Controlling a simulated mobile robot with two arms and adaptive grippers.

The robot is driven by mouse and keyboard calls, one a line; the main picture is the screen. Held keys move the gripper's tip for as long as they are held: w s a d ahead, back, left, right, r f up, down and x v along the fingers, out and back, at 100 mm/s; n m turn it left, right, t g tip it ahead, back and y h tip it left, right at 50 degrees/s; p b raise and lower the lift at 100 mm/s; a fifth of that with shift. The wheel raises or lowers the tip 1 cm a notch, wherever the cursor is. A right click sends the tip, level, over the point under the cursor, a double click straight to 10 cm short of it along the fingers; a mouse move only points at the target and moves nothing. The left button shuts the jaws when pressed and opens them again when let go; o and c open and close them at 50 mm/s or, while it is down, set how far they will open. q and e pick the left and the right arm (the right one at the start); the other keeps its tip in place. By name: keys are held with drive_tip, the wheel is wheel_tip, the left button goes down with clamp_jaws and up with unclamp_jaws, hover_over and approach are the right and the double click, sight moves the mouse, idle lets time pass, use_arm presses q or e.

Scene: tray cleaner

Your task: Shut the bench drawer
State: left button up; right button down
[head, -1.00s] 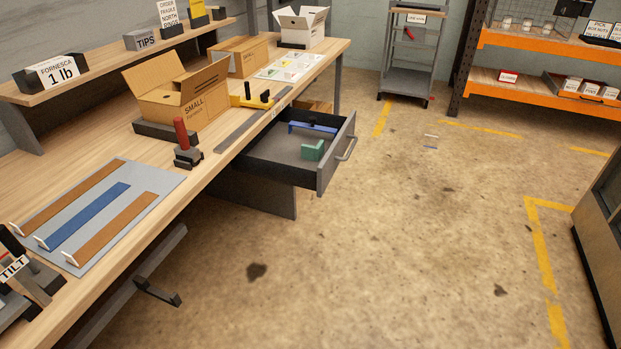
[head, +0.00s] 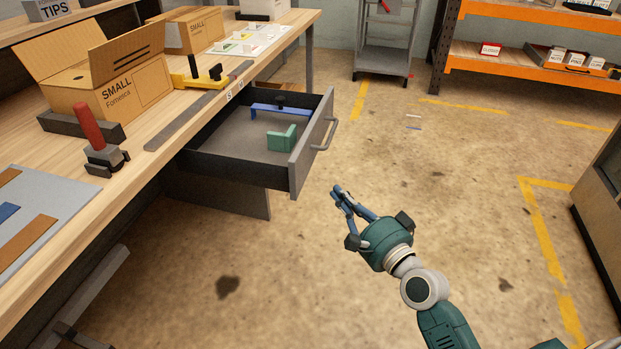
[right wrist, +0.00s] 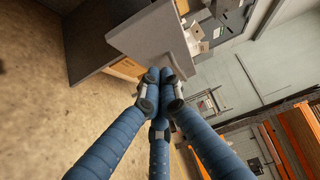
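The bench drawer (head: 240,170) is pulled out from under the wooden bench (head: 165,125). Its grey front (head: 312,140) faces right and carries a bar handle (head: 325,133). A blue piece (head: 280,109) and a green angled piece (head: 282,138) lie inside. My right gripper (head: 340,194) is to the right of and below the drawer front in the head view, apart from it. Its blue fingers are drawn together with nothing between them. In the right wrist view the fingertips (right wrist: 161,74) meet below the grey drawer front (right wrist: 150,35). My left gripper is not in view.
On the bench stand an open carton (head: 105,85), a red-handled tool (head: 95,135) and a yellow tool (head: 197,78). A grey cart (head: 385,45) and an orange shelf (head: 510,60) stand at the back. The floor to the right of the drawer is clear.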

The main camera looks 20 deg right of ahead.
approach(303, 168)
drive_tip(key=w+d, duration=0.2)
drive_tip(key=w, duration=0.1)
drive_tip(key=a, duration=0.1)
drive_tip(key=w+a, duration=0.1)
drive_tip(key=shift+w+a+r, duration=0.1)
drive_tip(key=shift+a, duration=0.3)
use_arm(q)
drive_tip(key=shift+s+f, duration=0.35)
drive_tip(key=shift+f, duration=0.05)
use_arm(e)
drive_tip(key=shift+w+a, duration=0.15)
drive_tip(key=shift+a, duration=0.05)
